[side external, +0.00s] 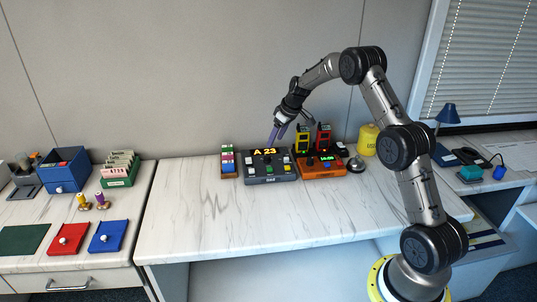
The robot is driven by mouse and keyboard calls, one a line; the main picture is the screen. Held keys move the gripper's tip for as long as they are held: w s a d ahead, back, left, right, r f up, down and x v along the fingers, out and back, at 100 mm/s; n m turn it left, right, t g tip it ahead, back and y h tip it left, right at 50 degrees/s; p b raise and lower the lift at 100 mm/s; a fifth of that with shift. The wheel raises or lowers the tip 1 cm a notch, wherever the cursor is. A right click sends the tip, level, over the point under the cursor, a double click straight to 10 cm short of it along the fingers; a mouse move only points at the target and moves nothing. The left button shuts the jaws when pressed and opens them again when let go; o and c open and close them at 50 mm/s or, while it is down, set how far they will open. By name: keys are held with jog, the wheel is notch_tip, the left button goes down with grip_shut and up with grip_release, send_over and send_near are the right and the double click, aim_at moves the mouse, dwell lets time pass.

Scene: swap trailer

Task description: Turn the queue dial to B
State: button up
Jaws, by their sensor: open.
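The queue unit (271,180) is a dark grey console near the back of the white marble counter. Its orange display reads "A 23", and several small coloured buttons show on its top. The dial itself is too small to make out, and its pointing direction cannot be told. My gripper (277,134) is open and empty, with its purplish fingers pointing down just above the back of the queue unit, close to the display.
An orange console (320,172) with yellow and red handsets stands close at the right. A rack of coloured blocks (228,160) stands close at the left. A bell (356,163) and a yellow canister (368,139) are farther right. The counter's front (215,225) is clear.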

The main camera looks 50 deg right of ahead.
aim_at(267, 156)
jog(key=x, duration=0.9)
grip_shut()
